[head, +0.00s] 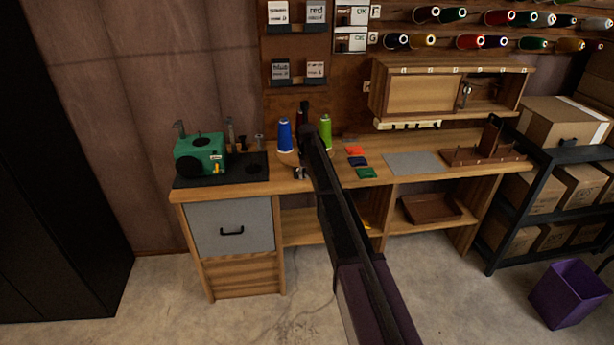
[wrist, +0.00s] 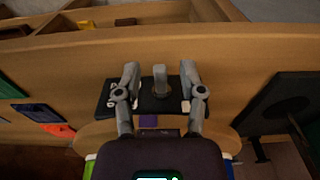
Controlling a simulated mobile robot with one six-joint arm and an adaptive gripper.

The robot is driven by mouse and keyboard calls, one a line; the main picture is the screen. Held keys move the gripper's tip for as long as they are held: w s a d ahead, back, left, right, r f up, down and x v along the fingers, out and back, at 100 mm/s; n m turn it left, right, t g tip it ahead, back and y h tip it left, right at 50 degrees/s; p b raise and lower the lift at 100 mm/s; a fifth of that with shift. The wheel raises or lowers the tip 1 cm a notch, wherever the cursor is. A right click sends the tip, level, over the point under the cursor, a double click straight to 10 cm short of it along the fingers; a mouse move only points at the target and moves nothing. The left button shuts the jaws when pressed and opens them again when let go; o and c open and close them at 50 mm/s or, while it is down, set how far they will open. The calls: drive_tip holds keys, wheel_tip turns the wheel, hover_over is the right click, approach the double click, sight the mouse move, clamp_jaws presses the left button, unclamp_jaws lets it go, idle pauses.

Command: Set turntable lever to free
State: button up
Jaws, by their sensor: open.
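The turntable is a round wooden disc (wrist: 97,132) on the bench, carrying a blue spool (head: 285,135), a green spool (head: 325,132) and a dark one (head: 303,110). In the wrist view, a short grey upright lever (wrist: 160,79) stands on a black plate (wrist: 150,104) beside the disc, near the bench edge. My gripper (wrist: 160,70) is open, with one finger on each side of the lever and gaps showing. Pale marks at the plate's ends are partly hidden by the fingers and too small to read. In the head view my arm hides much of this spot.
A green machine (head: 200,155) stands on a black mat at the bench's left. Colored patches (head: 357,160), a grey sheet (head: 412,162) and a brown wooden rack (head: 487,153) lie to the right. A wooden cabinet (head: 420,95) hangs above. Floor in front is clear.

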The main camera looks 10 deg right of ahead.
drive_tip(key=shift+s+f+t+b, duration=0.15)
drive_tip(key=shift+f+t+b, duration=0.2)
drive_tip(key=shift+t+b, duration=0.4)
drive_tip(key=shift+s+f+t+b, duration=0.15)
drive_tip(key=shift+f+t+b, duration=0.25)
drive_tip(key=shift+t, duration=0.65)
drive_tip(key=shift+r+p, duration=0.55)
drive_tip(key=shift+r, duration=0.2)
drive_tip(key=p+v, duration=1.2)
drive_tip(key=v, duration=0.1)
drive_tip(key=s+f+g, duration=0.1)
drive_tip(key=s, duration=1.1)
drive_tip(key=s+d+f+g+b, duration=0.1)
drive_tip(key=s, duration=1)
drive_tip(key=shift+s+d+f+g, duration=0.2)
drive_tip(key=shift+s+d+g, duration=0.1)
drive_tip(key=shift+s+g, duration=0.1)
drive_tip(key=s+g, duration=0.1)
drive_tip(key=s, duration=1.3)
drive_tip(key=shift+s+d+g, duration=0.2)
drive_tip(key=shift+d+g, duration=0.05)
drive_tip(key=shift+g, duration=0.05)
drive_tip(key=shift+f, duration=0.1)
